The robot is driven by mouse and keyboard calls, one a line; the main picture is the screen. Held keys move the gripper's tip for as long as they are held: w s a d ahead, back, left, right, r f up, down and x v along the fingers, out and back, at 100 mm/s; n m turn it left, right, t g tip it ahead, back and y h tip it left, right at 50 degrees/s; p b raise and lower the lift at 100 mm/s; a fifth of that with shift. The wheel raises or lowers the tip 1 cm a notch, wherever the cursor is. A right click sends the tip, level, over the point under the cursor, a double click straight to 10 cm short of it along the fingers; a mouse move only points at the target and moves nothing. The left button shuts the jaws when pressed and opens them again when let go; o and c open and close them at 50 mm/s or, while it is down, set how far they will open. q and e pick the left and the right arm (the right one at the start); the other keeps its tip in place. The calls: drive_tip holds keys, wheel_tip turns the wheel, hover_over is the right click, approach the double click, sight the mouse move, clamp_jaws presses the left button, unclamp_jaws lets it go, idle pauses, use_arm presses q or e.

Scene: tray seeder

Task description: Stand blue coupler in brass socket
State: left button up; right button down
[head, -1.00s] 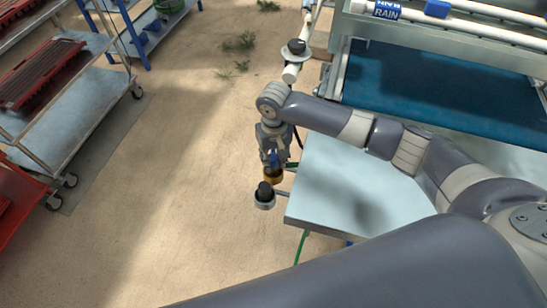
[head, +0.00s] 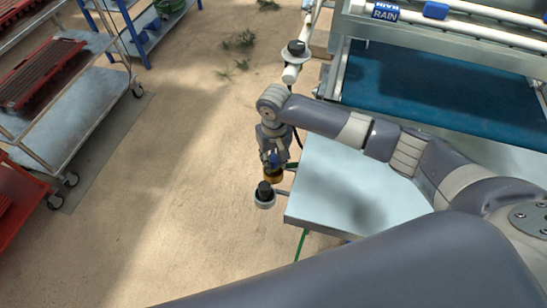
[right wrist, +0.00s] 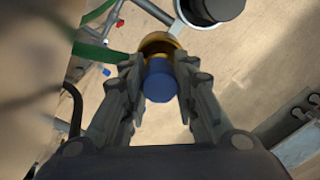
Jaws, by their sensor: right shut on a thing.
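The blue coupler (right wrist: 161,83) is between the fingers of my right gripper (right wrist: 158,88) in the right wrist view, and the fingers are shut on it. In the head view the right gripper (head: 272,160) points down, with a bit of the blue coupler (head: 275,158) showing at its fingers. The brass socket (head: 273,176) is directly below the fingers. In the right wrist view the socket's rim (right wrist: 160,41) shows behind the coupler. I cannot tell how far the coupler's lower end is inside the socket. My left gripper is not in view.
A black cylinder (head: 264,188) stands in a pale ring holder (head: 265,202) close beside the brass socket. A pale table top (head: 345,190) lies to the right, with a blue belt (head: 430,90) behind it. Carts with red trays (head: 42,72) stand at left; open floor lies between.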

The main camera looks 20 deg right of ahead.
drive_tip(key=shift+f, duration=0.45)
drive_tip(key=c, duration=1.6)
unclamp_jaws()
drive_tip(key=shift+o, duration=0.2)
wheel_tip(320, 180, up, 11)
drive_tip(key=p, duration=1.3)
drive_tip(key=shift+s+r, duration=0.1)
